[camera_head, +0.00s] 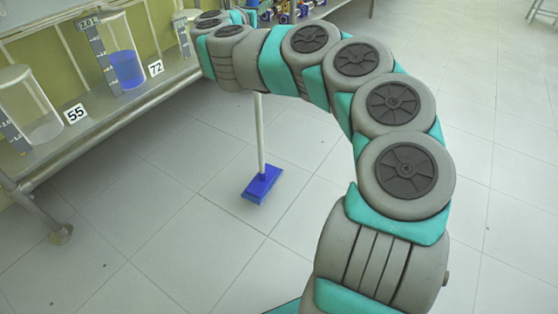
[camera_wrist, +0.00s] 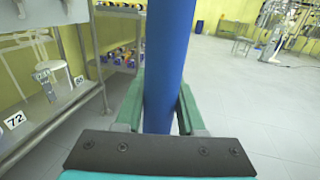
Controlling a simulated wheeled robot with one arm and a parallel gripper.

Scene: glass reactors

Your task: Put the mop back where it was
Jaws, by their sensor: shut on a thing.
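The mop has a blue head (camera_head: 262,184) and a white pole (camera_head: 260,135), and stands close to upright in the head view. Its head is at or just above the tiled floor; I cannot tell whether it touches. In the wrist view the blue upper part of its handle (camera_wrist: 168,55) runs upright between the green fingers of my gripper (camera_wrist: 160,108), which is shut on it. In the head view my arm hides the top of the mop and most of the gripper.
A metal bench (camera_head: 120,112) runs along the wall at left, with glass vessels, one holding blue liquid (camera_head: 126,70), and labels 55 and 72. A shelf (camera_wrist: 121,62) with small colourful items stands beyond it. Lab apparatus (camera_wrist: 280,25) stands far right. The floor around the mop is clear.

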